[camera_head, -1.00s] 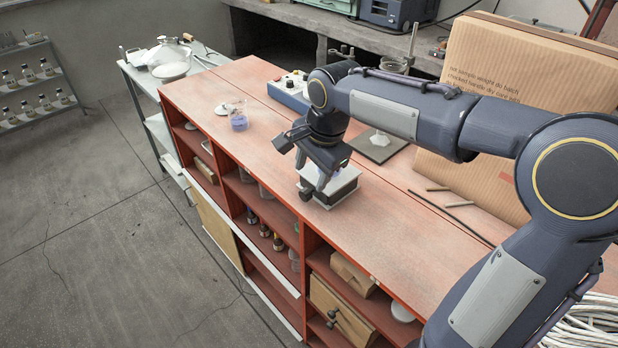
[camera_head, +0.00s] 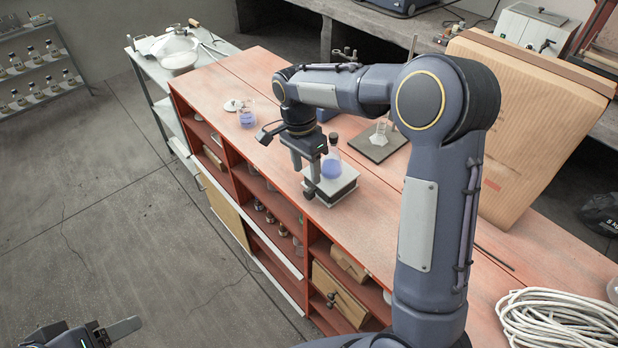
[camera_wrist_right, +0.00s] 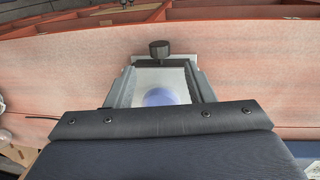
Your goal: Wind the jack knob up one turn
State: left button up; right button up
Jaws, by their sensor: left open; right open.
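The jack (camera_head: 343,196) is a small pale block with a light top plate on the red bench; it also shows in the right wrist view (camera_wrist_right: 150,76). A flask of blue liquid (camera_head: 331,168) stands upright on it. The dark jack knob (camera_wrist_right: 159,48) shows in the right wrist view, just beyond and between the fingertips. My right gripper (camera_head: 306,185) points down at the jack's front-left side, open; its fingers also frame the jack in the wrist view (camera_wrist_right: 163,66). I cannot tell whether they touch the knob. My left gripper (camera_head: 112,331) is open and empty at the lower left, partly out of frame.
A beaker of blue liquid (camera_head: 246,118) stands farther back on the bench (camera_head: 372,232). A dark plate with a clear vessel (camera_head: 377,136) lies behind the jack. A large cardboard box (camera_head: 520,125) stands at right. Coiled white cable (camera_head: 560,318) lies front right.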

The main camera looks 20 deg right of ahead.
aim_at(311, 191)
jog(key=f, duration=0.4)
jog(key=s+f, duration=0.1)
jog(key=f, duration=0.2)
jog(key=shift+d, duration=0.2)
jog(key=shift+r, duration=0.1)
jog(key=c, duration=1)
jog(key=t+b, duration=0.1)
jog(key=b, duration=0.2)
jog(key=t+y+b, duration=0.1)
jog(key=t+b, duration=0.1)
jog(key=b, duration=0.1)
jog(key=t+b, duration=0.1)
jog(key=b, duration=0.2)
jog(key=shift+s+d+f+t+y+b, duration=0.15)
jog(key=shift+s+f+t+y+b, duration=0.2)
jog(key=shift+t+y, duration=0.05)
jog(key=shift+r+t+b, duration=0.2)
jog(key=shift+t+b, duration=0.1)
jog(key=shift+b, duration=0.1)
jog(key=shift+r, duration=0.1)
jog(key=o, duration=1)
